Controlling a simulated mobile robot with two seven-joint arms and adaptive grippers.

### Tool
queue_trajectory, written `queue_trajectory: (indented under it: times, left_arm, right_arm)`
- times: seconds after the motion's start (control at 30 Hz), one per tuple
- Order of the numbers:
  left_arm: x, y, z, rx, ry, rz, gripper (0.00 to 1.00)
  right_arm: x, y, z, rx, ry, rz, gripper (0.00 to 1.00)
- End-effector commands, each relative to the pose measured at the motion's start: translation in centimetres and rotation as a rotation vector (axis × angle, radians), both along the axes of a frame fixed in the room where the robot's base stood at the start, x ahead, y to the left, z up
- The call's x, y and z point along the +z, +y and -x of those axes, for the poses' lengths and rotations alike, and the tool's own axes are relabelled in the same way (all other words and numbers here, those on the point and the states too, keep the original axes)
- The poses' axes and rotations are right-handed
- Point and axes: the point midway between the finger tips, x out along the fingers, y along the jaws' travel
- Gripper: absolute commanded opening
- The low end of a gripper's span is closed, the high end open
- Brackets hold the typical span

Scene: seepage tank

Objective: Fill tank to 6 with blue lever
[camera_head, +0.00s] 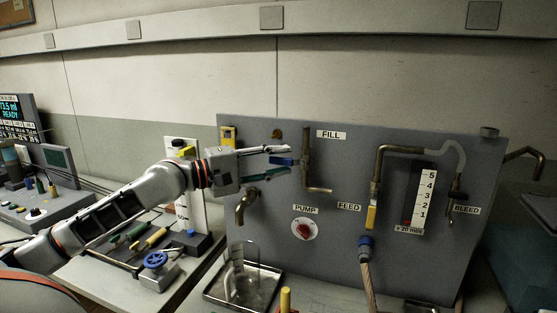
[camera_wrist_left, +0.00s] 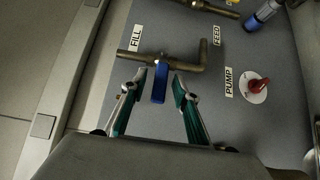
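The blue lever (camera_head: 283,162) is on the brass pipe valve beside the FILL label (camera_head: 331,134) on the grey panel (camera_head: 340,262). In the left wrist view the lever (camera_wrist_left: 160,83) points down between the fingertips of my left gripper (camera_wrist_left: 159,92). The gripper is open, with a gap on each side of the lever. In the head view my left gripper (camera_head: 282,161) reaches the lever from the left. The white level scale (camera_head: 424,185) shows numbers 1 to 5, with a small red mark near its bottom. My right gripper is not in view.
A red PUMP knob (camera_head: 303,229) sits below the FILL pipe. A yellow lever (camera_head: 371,216) and a blue hose fitting (camera_head: 365,246) are near FEED. A clear beaker (camera_head: 235,262) stands at a metal tray (camera_head: 222,301). Another bench apparatus with a blue handwheel (camera_head: 155,260) is left.

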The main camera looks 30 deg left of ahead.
Motion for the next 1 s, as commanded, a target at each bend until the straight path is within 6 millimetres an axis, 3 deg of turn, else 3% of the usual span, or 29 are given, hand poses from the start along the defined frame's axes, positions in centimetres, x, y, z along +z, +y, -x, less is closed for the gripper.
queue_trajectory:
  times: [0.23,0.33,0.37,0.77,1.0]
  left_arm:
    - [0.0,0.0,0.0,0.000,0.000,0.000,0.27]
    - [0.0,0.0,0.0,0.000,0.000,0.000,0.01]
    - [0.0,0.0,0.0,0.000,0.000,0.000,0.00]
    - [-0.5,0.0,0.0,0.000,-0.010,0.046,0.00]
    - [-1.6,-0.1,0.0,0.000,-0.042,0.188,0.00]
  right_arm:
    - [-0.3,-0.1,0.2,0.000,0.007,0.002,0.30]
    - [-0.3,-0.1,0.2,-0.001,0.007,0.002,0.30]
    - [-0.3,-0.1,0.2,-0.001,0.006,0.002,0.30]
    - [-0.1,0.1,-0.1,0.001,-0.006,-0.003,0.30]
    - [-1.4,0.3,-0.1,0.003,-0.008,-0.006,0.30]
